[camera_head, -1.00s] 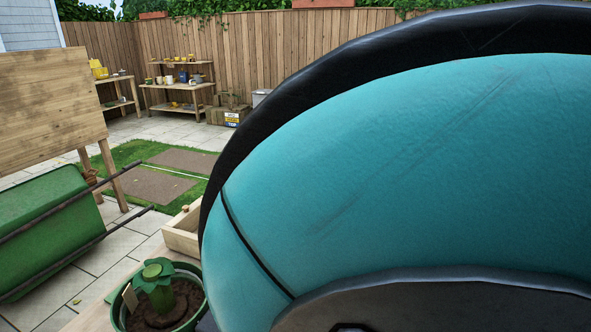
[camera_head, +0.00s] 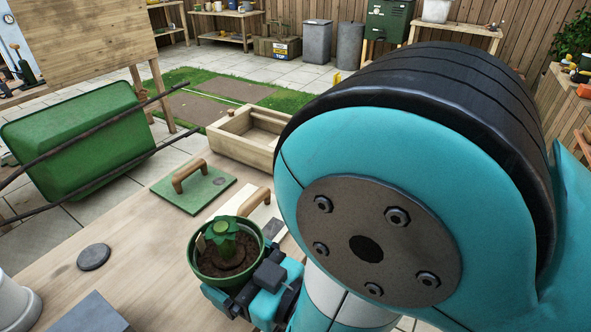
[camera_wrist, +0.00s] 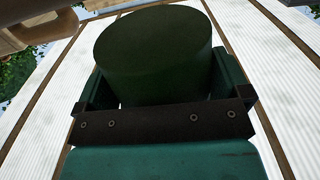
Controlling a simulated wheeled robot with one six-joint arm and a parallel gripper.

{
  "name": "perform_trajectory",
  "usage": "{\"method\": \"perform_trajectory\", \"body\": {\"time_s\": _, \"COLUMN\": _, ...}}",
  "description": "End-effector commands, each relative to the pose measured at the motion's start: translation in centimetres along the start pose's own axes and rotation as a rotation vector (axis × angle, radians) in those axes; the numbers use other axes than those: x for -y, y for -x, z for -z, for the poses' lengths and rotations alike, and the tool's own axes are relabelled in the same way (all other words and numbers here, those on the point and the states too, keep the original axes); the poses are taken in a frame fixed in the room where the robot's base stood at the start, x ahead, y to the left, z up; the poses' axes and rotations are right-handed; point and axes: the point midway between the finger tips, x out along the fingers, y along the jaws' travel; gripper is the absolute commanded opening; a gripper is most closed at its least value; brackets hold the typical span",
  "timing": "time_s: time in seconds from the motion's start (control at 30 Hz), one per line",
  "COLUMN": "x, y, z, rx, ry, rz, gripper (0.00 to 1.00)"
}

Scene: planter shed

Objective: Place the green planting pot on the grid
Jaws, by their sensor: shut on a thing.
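The green planting pot (camera_head: 203,268) holds dark soil and a green leafy plant-like shape with a small pale tag. It is upright or nearly so, over the wooden table in the head view. My gripper (camera_head: 244,282) is shut on the pot from the lower right. In the wrist view the pot's dark green underside (camera_wrist: 150,50) shows between the two fingers of my gripper (camera_wrist: 160,88). Its height above the table is hard to tell. I cannot make out a grid in either view; my arm hides much of the right side.
On the wooden table (camera_head: 140,245) lie a green board with a wooden handle (camera_head: 196,190), a pale board with a handle (camera_head: 262,212), a dark disc (camera_head: 94,257) and a grey block (camera_head: 92,315). A wooden box (camera_head: 222,144) stands behind. The table's middle left is clear.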

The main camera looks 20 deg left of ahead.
Motion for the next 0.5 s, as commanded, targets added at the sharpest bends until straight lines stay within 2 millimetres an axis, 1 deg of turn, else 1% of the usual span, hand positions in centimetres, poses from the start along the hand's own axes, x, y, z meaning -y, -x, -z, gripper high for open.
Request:
{"method": "perform_trajectory", "body": {"time_s": 0.03, "x": -0.1, "y": 0.0, "z": -0.9, "rx": 0.001, "ry": 0.0, "rz": -0.001, "gripper": 0.58}}
{"method": "perform_trajectory", "body": {"time_s": 0.1, "x": -0.1, "y": 0.0, "z": -2.0, "rx": 0.002, "ry": -0.001, "rz": -0.001, "gripper": 0.58}}
{"method": "perform_trajectory", "body": {"time_s": 0.2, "x": -0.1, "y": 0.0, "z": -3.3, "rx": 0.0, "ry": 0.0, "rz": 0.0, "gripper": 0.58}}
{"method": "perform_trajectory", "body": {"time_s": 0.27, "x": 0.0, "y": 0.0, "z": -3.6, "rx": 0.0, "ry": 0.0, "rz": 0.0, "gripper": 0.58}}
{"method": "perform_trajectory", "body": {"time_s": 0.5, "x": 0.0, "y": 0.0, "z": -3.6, "rx": -0.001, "ry": 0.001, "rz": 0.0, "gripper": 0.58}}
